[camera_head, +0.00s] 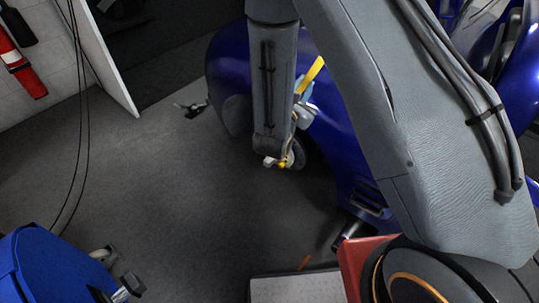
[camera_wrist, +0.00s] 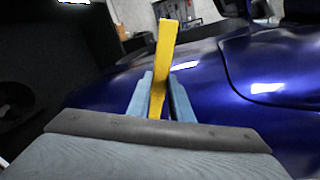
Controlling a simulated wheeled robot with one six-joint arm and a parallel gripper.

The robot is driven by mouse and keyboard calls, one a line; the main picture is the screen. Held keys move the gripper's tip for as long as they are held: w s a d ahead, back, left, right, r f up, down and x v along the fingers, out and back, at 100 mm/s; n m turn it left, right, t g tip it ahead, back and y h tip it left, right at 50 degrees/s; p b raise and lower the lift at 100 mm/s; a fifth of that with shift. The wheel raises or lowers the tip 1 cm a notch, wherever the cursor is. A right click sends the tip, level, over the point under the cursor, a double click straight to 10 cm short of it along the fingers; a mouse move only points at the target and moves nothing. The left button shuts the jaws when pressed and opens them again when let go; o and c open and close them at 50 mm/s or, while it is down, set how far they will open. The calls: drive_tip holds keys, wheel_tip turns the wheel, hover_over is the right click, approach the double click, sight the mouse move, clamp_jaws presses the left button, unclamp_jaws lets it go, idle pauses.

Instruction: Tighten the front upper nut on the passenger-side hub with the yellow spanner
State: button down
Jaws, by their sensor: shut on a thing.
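The yellow spanner (camera_wrist: 166,48) stands up between the two light-blue fingers of my gripper (camera_wrist: 159,92), which is shut on it. Its upper end rises clear of the fingers in the wrist view. In the head view, part of the spanner (camera_head: 313,72) shows beside my arm, against the blue car (camera_head: 340,125). The lower part of a dark wheel or hub (camera_head: 299,155) shows below the car body, partly hidden by my arm. The front upper nut cannot be made out in either view. I cannot see the spanner touching anything but my fingers.
The car's blue bodywork (camera_wrist: 215,75) fills much of the wrist view. A blue object (camera_head: 42,265) stands at the lower left, and a red box (camera_head: 358,262) at the lower right. Dark cables hang at the left. The grey floor (camera_head: 170,190) between is mostly clear.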

drive_tip(key=w+a+f+g+h+b, duration=0.1)
drive_tip(key=a+f+h+b, duration=0.15)
drive_tip(key=f+b, duration=0.7)
drive_tip(key=w+a+f+g+h+b, duration=0.15)
drive_tip(key=a+f+b, duration=0.25)
drive_tip(key=f+b, duration=0.55)
drive_tip(key=w+a+f+g+h+b, duration=0.1)
drive_tip(key=a+f+b, duration=0.4)
drive_tip(key=f, duration=0.8)
drive_tip(key=shift+b+x, duration=1.05)
drive_tip(key=shift+x, duration=1.75)
drive_tip(key=shift+s+d+r, duration=0.1)
drive_tip(key=shift+d+r, duration=0.05)
drive_tip(key=shift+d, duration=0.15)
drive_tip(key=shift+x, duration=1.35)
drive_tip(key=s+d+m, duration=0.2)
drive_tip(key=shift+s+d+f+m, duration=0.15)
drive_tip(key=shift+d+f+m, duration=0.1)
drive_tip(key=shift+f+m, duration=0.1)
